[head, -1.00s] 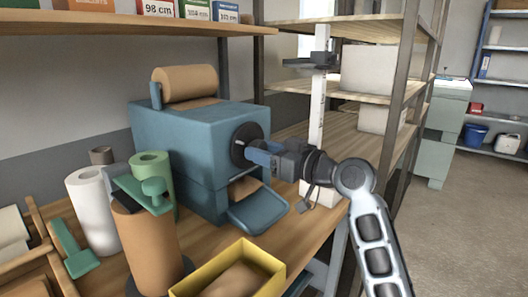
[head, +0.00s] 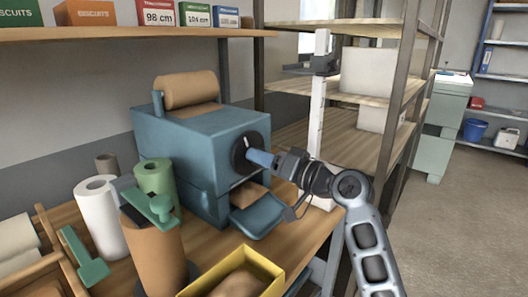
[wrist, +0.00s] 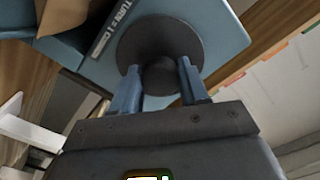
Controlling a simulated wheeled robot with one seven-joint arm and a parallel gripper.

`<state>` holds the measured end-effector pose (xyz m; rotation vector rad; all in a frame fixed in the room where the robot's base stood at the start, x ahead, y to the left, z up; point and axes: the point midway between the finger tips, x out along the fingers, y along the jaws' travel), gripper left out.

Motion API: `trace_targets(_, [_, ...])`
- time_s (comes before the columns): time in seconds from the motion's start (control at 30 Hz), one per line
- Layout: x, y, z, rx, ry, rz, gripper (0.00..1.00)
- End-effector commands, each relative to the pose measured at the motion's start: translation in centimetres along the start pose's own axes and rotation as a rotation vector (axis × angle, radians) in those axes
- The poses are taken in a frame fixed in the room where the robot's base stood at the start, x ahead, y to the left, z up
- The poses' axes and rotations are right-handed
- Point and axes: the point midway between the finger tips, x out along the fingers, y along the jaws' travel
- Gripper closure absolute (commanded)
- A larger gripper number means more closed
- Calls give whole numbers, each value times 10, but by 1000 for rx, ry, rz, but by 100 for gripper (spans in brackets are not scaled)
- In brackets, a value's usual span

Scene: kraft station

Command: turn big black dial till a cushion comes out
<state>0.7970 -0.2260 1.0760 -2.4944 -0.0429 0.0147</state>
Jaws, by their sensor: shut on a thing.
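The big black dial (head: 241,163) is on the right face of a blue machine (head: 190,137), with a white mark near its top. In the wrist view the dial (wrist: 146,32) fills the upper middle, with a dark round hub. My gripper (head: 259,157) reaches the dial from the right. In the wrist view my gripper (wrist: 160,80) has one blue finger on each side of the hub and is shut on it. Brown paper (head: 250,192) shows in the machine's lower opening above a blue chute (head: 258,217). I see no separate cushion on the chute.
A brown paper roll (head: 188,89) sits on top of the machine. White (head: 97,205) and green (head: 153,176) rolls and a brown roll (head: 155,255) with a green handle stand at left. A yellow box (head: 272,262) is in front. A metal-post shelf (head: 385,150) stands behind my arm.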

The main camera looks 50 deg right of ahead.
Motion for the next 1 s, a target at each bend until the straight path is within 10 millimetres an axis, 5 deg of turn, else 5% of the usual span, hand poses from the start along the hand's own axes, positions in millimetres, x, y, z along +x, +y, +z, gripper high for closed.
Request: trace_targets(1.0, [0,-3,-3,843,1,1,86])
